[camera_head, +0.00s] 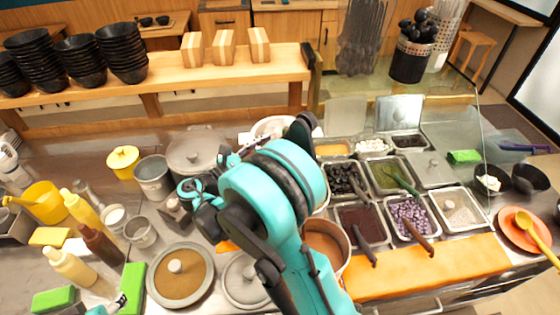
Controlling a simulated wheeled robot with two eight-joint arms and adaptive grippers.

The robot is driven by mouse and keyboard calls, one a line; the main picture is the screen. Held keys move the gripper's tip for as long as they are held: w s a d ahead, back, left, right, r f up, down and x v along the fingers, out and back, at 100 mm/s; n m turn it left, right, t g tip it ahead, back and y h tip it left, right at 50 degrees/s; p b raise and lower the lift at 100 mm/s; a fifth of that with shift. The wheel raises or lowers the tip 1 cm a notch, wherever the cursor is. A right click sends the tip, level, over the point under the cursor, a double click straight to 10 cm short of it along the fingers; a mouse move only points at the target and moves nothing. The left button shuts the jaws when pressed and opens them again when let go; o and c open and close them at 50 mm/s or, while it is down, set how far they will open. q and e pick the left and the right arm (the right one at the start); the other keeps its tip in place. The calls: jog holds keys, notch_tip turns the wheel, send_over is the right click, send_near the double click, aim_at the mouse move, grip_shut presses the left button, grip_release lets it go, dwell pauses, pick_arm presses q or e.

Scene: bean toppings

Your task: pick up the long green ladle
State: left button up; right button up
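The green ladle (403,181) leans in a metal bin of green topping (383,172), its handle slanting down to the right over the rim. Its scoop end is hidden in the topping. My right arm comes up from the bottom middle and bends left. Its gripper (203,195) appears folded left of the elbow, over the pots and well left of the ladle. I cannot make out its fingers clearly. Only a small teal part of my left gripper (112,306) shows at the bottom left edge, far from the ladle. Its fingers are not clear.
Other topping bins surround the ladle; a brown-handled ladle (417,236) and a dark-handled ladle (364,243) stand close by. A clear glass guard (440,110) rises behind. An orange board (430,268) lies in front. Pots and bottles crowd the left.

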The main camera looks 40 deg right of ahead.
jog(key=d, duration=0.3)
jog(key=d+b, duration=0.1)
jog(key=d, duration=0.2)
jog(key=shift+w, duration=0.2)
jog(key=shift+a, duration=0.1)
grip_shut()
